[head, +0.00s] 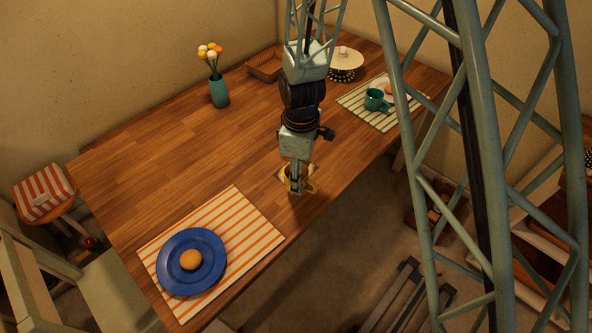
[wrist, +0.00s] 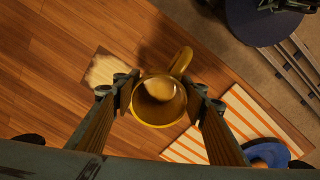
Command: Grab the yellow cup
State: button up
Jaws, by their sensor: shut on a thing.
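The yellow cup (wrist: 158,123) sits between the two fingers of my gripper (wrist: 160,103) in the wrist view, with its open top facing the camera and its handle pointing up and right. My gripper is shut on the cup, one finger on each side. I cannot tell how far the cup is above the table.
The wooden table (head: 170,160) has clear room at left and centre. An orange-striped mat (head: 245,215) bears a blue plate (head: 215,275) with a round orange-brown item (head: 191,259).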

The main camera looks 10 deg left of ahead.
jog(key=shift+s+d, duration=0.2)
jog(key=shift+s, duration=0.1)
dwell(0.6)
